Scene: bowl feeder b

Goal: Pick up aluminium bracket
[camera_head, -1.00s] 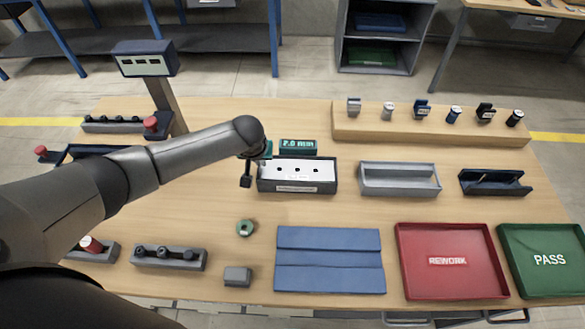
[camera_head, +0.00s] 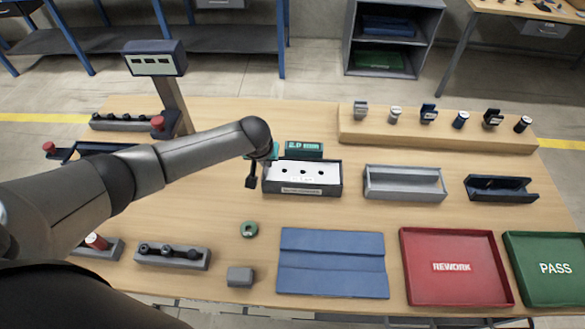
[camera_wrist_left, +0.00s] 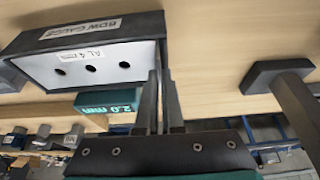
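A small light grey part (camera_head: 361,110), which looks like the aluminium bracket, stands at the left end of the wooden rack in the head view; I cannot be sure of its type. My left gripper (camera_head: 266,172) is far to its left, at the left end of the gauge box (camera_head: 302,190). In the left wrist view, the two fingers (camera_wrist_left: 160,75) point down beside the box's white face with three holes (camera_wrist_left: 92,68). The fingers are close together with a narrow gap; no held part is clear. My right gripper is out of view.
The wooden rack (camera_head: 435,137) holds several small parts. A grey tray (camera_head: 404,194), blue mat (camera_head: 332,282), red tray (camera_head: 454,290) and green tray (camera_head: 551,286) occupy the right half.

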